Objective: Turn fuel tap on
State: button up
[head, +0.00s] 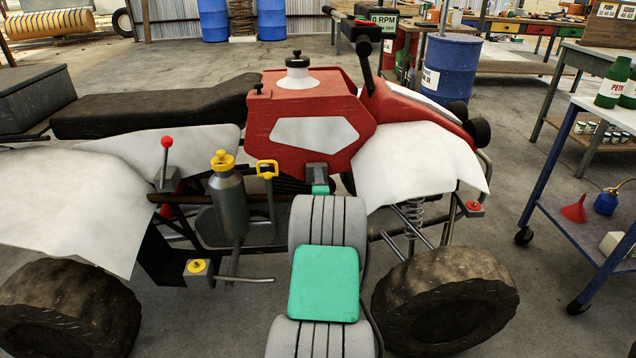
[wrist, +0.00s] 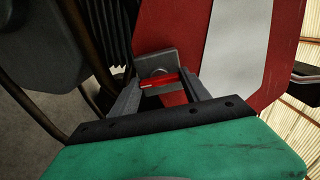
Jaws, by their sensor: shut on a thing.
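The quad bike's red fuel tank (head: 310,125) with a white side panel stands in front of me. The fuel tap is a small red lever (wrist: 158,81) on a grey plate (wrist: 155,62) below the tank, seen in the wrist view. My gripper (wrist: 155,92) is shut on the red lever, with a grey finger on each side of it. The lever lies roughly level across the picture there. In the head view my gripper (head: 318,176) is at the tank's lower edge, and my arm hides the tap.
A yellow-handled dipstick (head: 267,170) and a grey bottle with a yellow cap (head: 226,190) stand left of my gripper. A red-knobbed lever (head: 166,150) is farther left. The white front fender (head: 415,170) and front wheel (head: 445,300) are close on the right.

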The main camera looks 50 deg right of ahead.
jog(key=o, duration=1.4)
jog(key=p+v, duration=0.2)
jog(key=v, duration=0.6)
jog(key=shift+d, duration=0.1)
